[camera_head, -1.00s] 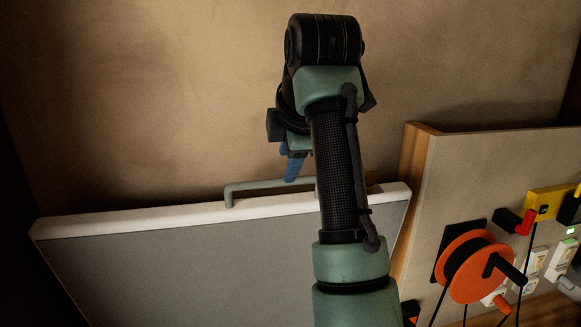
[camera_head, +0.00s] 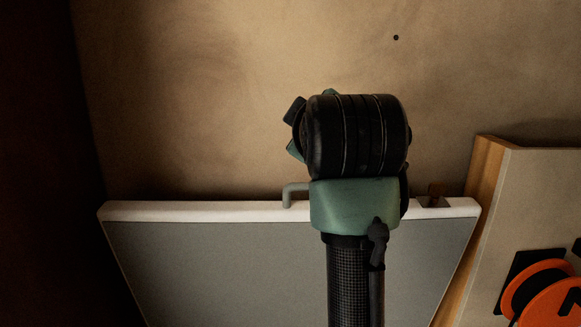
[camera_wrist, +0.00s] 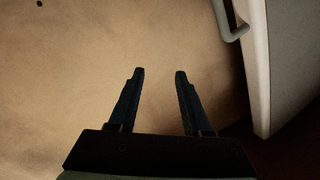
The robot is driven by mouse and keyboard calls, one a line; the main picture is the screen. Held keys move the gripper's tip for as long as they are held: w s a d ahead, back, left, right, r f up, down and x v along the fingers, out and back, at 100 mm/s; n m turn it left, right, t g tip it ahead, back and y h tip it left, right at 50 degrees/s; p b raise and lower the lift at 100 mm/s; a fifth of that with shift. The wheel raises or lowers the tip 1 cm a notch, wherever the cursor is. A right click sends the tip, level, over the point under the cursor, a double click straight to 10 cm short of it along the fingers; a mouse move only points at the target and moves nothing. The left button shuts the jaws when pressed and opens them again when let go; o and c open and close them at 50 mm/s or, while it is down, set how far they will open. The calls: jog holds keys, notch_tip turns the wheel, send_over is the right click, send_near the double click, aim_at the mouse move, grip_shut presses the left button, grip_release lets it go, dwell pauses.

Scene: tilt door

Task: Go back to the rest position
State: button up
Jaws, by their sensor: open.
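My gripper (camera_wrist: 159,73) shows in the wrist view with its two dark blue fingers apart and nothing between them. Bare tan wall is behind the fingers. The tilt door (camera_head: 270,265) is a grey panel with a white edge in the head view. Its grey-green handle (camera_head: 289,192) is partly hidden behind my arm. In the wrist view the door (camera_wrist: 258,75) is at the upper right and its handle (camera_wrist: 229,22) shows near the top. The fingers are apart from both. In the head view my arm hides the gripper's fingers.
A wood-edged board (camera_head: 545,190) stands at the right of the door, with an orange reel (camera_head: 545,290) on it at the lower right. A small dark bracket (camera_head: 435,200) sits at the door's top right. The tan wall (camera_head: 230,100) above the door is clear.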

jog(key=s+a+r+m+t+b, duration=0.1)
jog(key=s+r+m+t, duration=0.2)
jog(key=s, duration=0.4)
jog(key=s+a+r+m+t, duration=0.1)
jog(key=s+m+t, duration=0.3)
jog(key=s, duration=0.4)
jog(key=s+a+r+m+t+b, duration=0.1)
jog(key=s+r+m+t, duration=0.3)
jog(key=s, duration=0.4)
jog(key=shift+s+a+r+m+t+h+b, duration=0.15)
jog(key=shift+a+r+m+t+h+b, duration=0.15)
jog(key=shift+a+b, duration=0.05)
